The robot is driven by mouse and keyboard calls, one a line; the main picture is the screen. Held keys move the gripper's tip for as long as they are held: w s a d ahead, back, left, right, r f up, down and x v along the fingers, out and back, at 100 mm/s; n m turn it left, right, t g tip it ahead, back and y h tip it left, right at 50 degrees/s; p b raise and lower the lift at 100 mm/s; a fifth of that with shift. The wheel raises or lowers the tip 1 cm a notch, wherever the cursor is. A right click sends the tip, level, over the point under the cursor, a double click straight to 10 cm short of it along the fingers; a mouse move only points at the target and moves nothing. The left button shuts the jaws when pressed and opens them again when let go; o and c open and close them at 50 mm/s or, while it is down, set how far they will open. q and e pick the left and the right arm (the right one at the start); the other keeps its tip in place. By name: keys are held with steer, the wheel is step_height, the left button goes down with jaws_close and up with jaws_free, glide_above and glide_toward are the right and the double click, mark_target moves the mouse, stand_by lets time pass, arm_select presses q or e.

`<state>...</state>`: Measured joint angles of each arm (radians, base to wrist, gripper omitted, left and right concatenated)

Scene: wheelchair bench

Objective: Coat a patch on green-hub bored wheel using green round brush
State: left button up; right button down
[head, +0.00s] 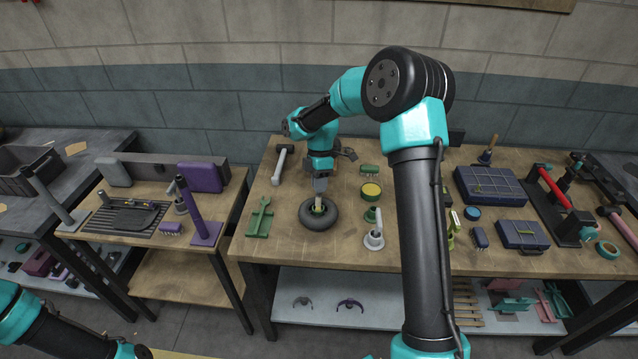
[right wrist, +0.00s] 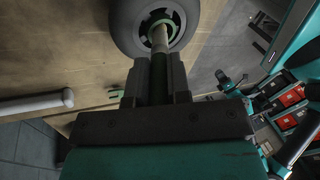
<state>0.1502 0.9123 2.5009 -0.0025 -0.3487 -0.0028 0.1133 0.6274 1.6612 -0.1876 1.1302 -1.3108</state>
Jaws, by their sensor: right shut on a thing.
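The bored wheel (head: 306,222) lies flat on the main bench, a dark grey tyre with a green hub. It also shows at the top of the right wrist view (right wrist: 126,22), where the green hub is partly hidden. My right gripper (head: 320,194) points down over the wheel, shut on the green round brush (right wrist: 160,40). The brush's pale tan part lies over the hub opening; I cannot tell whether it touches. My fingers (right wrist: 157,80) hide part of the brush. My left gripper is out of view; only part of that arm shows at lower left.
A green forked part (head: 260,217) lies left of the wheel and a hammer-like tool (head: 281,165) behind it. Blue cases (head: 490,186) fill the right side. My right arm crosses the middle.

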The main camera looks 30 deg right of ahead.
steer(key=shift+s+a, duration=0.25)
steer(key=shift+s, duration=0.1)
steer(key=shift+w+d+r, duration=0.1)
steer(key=shift+w+d, duration=0.45)
steer(key=shift+w, duration=0.2)
stand_by(0.3)
steer(key=shift+s+a, duration=0.55)
steer(key=shift+s, duration=0.2)
steer(key=shift+w, duration=0.1)
steer(key=shift+w+d, duration=0.55)
steer(key=shift+w, duration=0.1)
